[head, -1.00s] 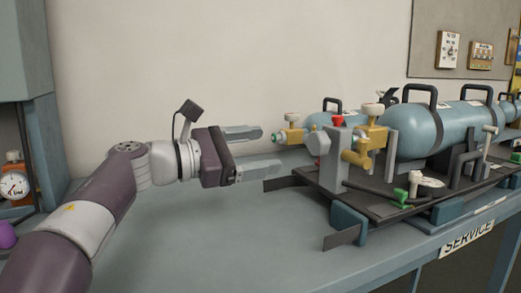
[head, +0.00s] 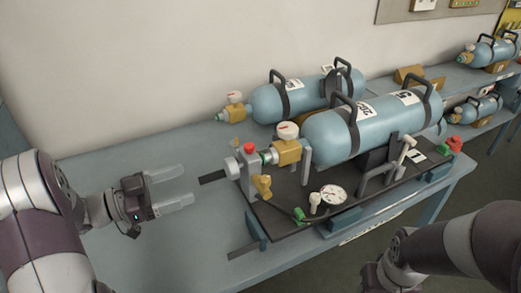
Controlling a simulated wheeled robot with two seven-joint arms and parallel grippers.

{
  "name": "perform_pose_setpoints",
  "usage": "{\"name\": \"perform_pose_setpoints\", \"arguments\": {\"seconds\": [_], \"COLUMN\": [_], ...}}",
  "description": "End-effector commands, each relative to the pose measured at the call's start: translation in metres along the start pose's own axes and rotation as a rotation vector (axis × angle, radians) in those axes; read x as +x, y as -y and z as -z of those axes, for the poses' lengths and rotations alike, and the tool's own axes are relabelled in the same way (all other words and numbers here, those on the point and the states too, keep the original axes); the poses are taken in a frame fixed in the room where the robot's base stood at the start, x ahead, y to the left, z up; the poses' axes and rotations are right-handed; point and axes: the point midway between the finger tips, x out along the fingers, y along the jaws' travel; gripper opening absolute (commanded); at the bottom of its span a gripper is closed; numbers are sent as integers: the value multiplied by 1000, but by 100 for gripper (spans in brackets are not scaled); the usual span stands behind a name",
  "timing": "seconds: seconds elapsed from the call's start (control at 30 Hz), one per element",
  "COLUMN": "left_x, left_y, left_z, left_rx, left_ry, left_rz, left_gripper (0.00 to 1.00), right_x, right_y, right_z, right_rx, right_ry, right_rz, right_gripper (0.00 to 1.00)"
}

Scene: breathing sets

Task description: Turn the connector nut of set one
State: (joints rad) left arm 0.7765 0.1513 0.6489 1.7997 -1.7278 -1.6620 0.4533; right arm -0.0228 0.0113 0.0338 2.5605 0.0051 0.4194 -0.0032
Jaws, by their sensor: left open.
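The nearer breathing set stands on a dark tray (head: 290,225) on the bench. It has a blue cylinder (head: 335,135), a brass valve (head: 288,152) with a white-topped gauge, and a grey block (head: 240,172) with a red knob (head: 249,148). A small connector nut (head: 268,157) appears between block and valve, partly hidden and small.
A second blue cylinder (head: 270,102) with a brass valve (head: 235,108) lies behind, near the wall. A round gauge (head: 333,194) and a hose lie on the tray. More cylinders (head: 490,50) stand far right. The bench's left part (head: 110,165) is clear.

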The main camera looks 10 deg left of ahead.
Motion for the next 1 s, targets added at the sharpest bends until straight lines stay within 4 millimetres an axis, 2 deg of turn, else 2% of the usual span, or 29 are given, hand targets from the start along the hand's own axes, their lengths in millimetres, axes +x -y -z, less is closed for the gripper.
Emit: {"name": "perform_pose_setpoints", "arguments": {"seconds": [0.17,0.43,0.6,0.8,1.0], "left_x": [11,79,111,126,128], "left_y": [0,-2,-1,0,0], "left_z": [2,2,2,2,2], "left_rx": [-110,-106,-104,-104,-104], "left_ry": [-5,-3,-2,-2,-2], "left_rz": [-6,-10,-6,-4,-2], "left_gripper": [79,79,79,79,79], "right_x": [-1,-3,-4,-4,-4], "right_y": [0,0,0,0,0], "right_z": [0,1,1,1,1], "right_rx": [0,0,0,0,0], "right_ry": [-1,-1,-2,-2,-1], "right_rz": [0,0,0,0,0], "right_gripper": [51,51,51,51,51]}}
